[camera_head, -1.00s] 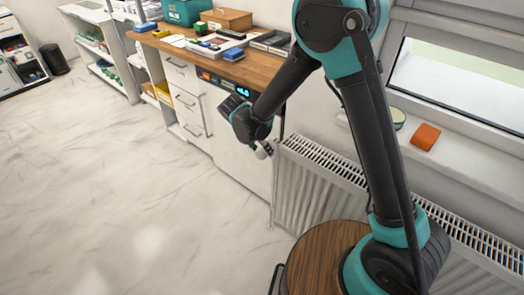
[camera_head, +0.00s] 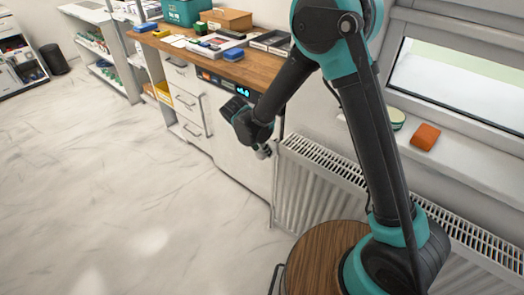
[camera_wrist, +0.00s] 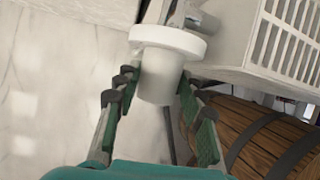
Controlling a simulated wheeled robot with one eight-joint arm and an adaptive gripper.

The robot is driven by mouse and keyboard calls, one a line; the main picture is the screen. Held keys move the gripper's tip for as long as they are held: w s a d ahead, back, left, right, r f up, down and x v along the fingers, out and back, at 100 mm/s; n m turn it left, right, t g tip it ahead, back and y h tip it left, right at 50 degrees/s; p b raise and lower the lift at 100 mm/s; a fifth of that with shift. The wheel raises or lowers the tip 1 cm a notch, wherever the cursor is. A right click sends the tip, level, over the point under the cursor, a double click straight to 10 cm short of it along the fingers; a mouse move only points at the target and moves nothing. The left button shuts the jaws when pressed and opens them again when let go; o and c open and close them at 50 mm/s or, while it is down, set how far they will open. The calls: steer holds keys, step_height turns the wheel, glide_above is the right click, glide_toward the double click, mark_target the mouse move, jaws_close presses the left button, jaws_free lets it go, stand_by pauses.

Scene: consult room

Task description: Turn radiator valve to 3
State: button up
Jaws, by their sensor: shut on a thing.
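The radiator valve (camera_wrist: 160,75) is a white knob with a wide collar in the wrist view, joined to a grey metal fitting behind it. My gripper (camera_wrist: 158,86) has its two dark green fingers on either side of the knob and is shut on it. In the head view the gripper (camera_head: 262,150) is at the left end of the white radiator (camera_head: 310,190), and the valve there is small and mostly hidden by it. I cannot make out any numbers on the knob.
A counter with a wooden top (camera_head: 262,76) and drawers stands left of the radiator. A window sill (camera_head: 470,165) with an orange block (camera_head: 425,136) lies above it. A round wooden top (camera_head: 322,262) stands close in front. The floor (camera_head: 110,200) at left is clear.

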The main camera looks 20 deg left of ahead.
steer(key=shift+y, duration=0.3)
steer(key=shift+d+t+y, duration=0.25)
steer(key=shift+t+y, duration=0.15)
steer(key=shift+y, duration=0.3)
steer(key=shift+s+d+m+t+y, duration=0.15)
steer(key=shift+m+t+y, duration=0.5)
steer(key=shift+y, duration=0.95)
steer(key=shift+f, duration=0.1)
steer(key=o, duration=1.1)
steer(key=shift+o, duration=0.2)
steer(key=shift+s, duration=0.1)
steer(key=v, duration=1.2)
steer(key=shift+d, duration=0.15)
